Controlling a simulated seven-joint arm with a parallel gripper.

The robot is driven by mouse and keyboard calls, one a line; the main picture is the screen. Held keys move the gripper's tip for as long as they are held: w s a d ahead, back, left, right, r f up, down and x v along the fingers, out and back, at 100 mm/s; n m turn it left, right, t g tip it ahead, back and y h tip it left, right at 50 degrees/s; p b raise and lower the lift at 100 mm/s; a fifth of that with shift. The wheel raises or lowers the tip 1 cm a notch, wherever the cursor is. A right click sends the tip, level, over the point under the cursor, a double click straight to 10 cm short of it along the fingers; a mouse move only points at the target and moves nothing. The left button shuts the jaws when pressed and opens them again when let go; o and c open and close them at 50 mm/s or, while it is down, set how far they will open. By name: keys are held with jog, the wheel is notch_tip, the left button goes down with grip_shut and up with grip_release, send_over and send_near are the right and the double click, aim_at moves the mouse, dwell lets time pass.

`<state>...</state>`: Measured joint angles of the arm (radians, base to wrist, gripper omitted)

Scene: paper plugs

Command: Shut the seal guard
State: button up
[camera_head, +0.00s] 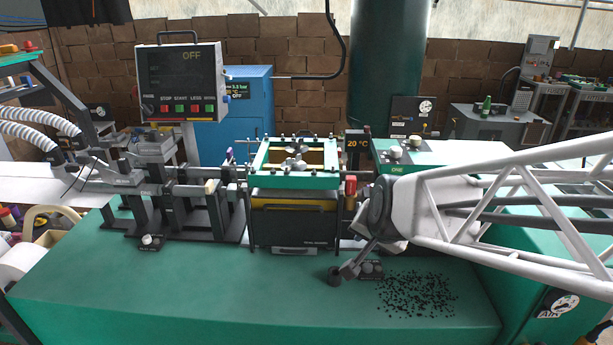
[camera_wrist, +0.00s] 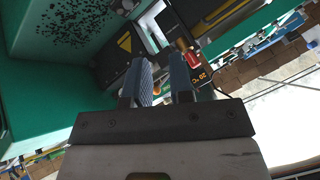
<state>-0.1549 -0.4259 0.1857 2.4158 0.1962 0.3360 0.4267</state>
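The sealing station stands mid-bench in the head view, with a green top frame (camera_head: 262,157) around silver star-shaped parts. Below it is a dark box (camera_head: 293,225) with a yellow stripe. No part is labelled clearly as the seal guard, so I cannot tell which piece it is or how it stands. My gripper (camera_head: 350,266) points down low, right of the dark box and apart from it. In the wrist view, its two blue-grey fingers (camera_wrist: 161,75) are spread, with no held thing visible between them. The dark box with a yellow triangle (camera_wrist: 124,42) is beyond them.
A red-topped post (camera_head: 350,188) and a 20 °C display (camera_head: 358,143) stand right of the station. Black pellets (camera_head: 417,295) lie on the green bench. A control panel (camera_head: 181,82) reads OFF. The front left bench top is clear.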

jog(key=w+a+f+m+t, duration=0.4)
jog(key=w+a+m, duration=0.2)
jog(key=w+a, duration=0.45)
jog(key=m+t+h, duration=0.1)
jog(key=m+t, duration=0.3)
jog(key=m, duration=0.2)
send_near(294, 207)
jog(key=w, duration=0.2)
jog(key=shift+w+a+f+m+t+h, duration=0.3)
jog(key=shift+w+a+f+m+h, duration=0.05)
jog(key=shift+f+m+h, duration=0.15)
jog(key=shift+w, duration=0.1)
jog(key=shift+w+f, duration=0.25)
jog(key=shift+w, duration=1)
jog(key=shift+w+f, duration=0.3)
jog(key=shift+w, duration=0.9)
jog(key=shift+w+f, duration=0.25)
jog(key=shift+w, duration=1)
grip_shut()
